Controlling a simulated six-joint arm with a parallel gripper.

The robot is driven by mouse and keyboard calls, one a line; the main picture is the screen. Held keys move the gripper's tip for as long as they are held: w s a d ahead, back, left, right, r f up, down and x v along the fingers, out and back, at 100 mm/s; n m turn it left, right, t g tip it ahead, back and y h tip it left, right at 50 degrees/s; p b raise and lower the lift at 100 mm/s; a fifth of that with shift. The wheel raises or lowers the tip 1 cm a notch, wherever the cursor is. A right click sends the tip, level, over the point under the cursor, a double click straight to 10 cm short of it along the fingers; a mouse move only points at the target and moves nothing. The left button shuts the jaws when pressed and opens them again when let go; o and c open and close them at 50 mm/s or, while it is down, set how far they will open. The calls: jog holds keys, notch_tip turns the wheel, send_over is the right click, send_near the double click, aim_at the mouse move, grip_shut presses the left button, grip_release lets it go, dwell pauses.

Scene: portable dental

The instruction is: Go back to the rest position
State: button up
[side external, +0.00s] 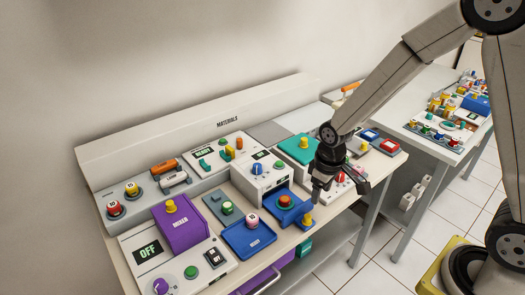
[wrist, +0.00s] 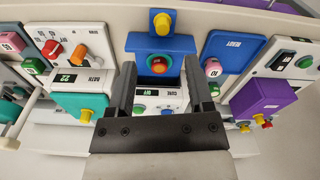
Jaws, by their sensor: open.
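My gripper (wrist: 160,95) is open and empty in the wrist view, its two dark fingers spread apart. In the side view my gripper (side external: 322,188) hangs over the right part of the bench, just right of the CURE box (side external: 266,172) and the blue block (side external: 286,207). I cannot tell whether it touches anything there.
The bench (side external: 128,245) carries a purple MIXER box (side external: 178,226), a blue READY tray (side external: 249,238) and a teal box (side external: 298,149). A white OFF panel (side external: 148,252) stands at the front left. A second table (side external: 405,95) with coloured items is at the right. Space above the bench is clear.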

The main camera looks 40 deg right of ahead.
jog(key=s+d+r+m+t, duration=0.1)
jog(key=s+r+m, duration=0.1)
jog(key=s+r, duration=0.3)
jog(key=shift+s+t, duration=0.4)
jog(key=shift+s, duration=1.1)
jog(key=shift+r, duration=0.1)
dwell(0.4)
